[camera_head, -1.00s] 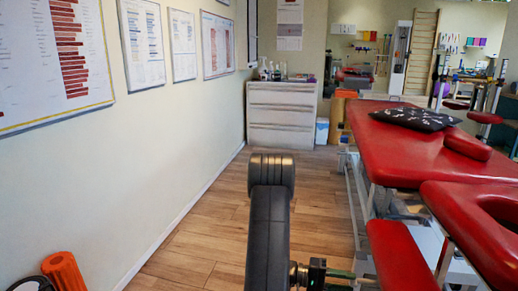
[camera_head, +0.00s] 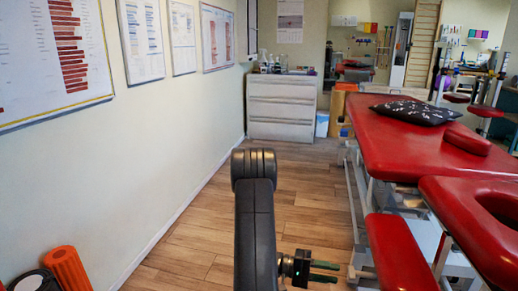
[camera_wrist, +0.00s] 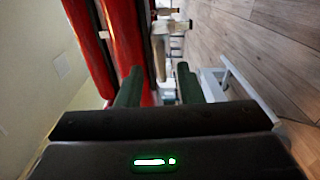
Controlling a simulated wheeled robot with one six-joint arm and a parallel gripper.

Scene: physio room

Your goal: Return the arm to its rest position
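My arm rises in the lower middle of the head view. My gripper (camera_head: 338,272) shows to the right of the arm near the bottom edge, with its two green fingers pointing right. In the wrist view my gripper (camera_wrist: 158,82) has its two dark green fingers apart with a gap between them. Nothing is held between them. The gripper is out over the floor, left of the red treatment table (camera_head: 395,150), and does not appear to touch it.
The red table and its lower red section (camera_head: 398,255) fill the right side. A wall with posters (camera_head: 141,40) runs along the left. A drawer cabinet (camera_head: 282,108) stands at the back. An orange foam roller (camera_head: 67,268) is at lower left. The wooden floor (camera_head: 205,225) between is clear.

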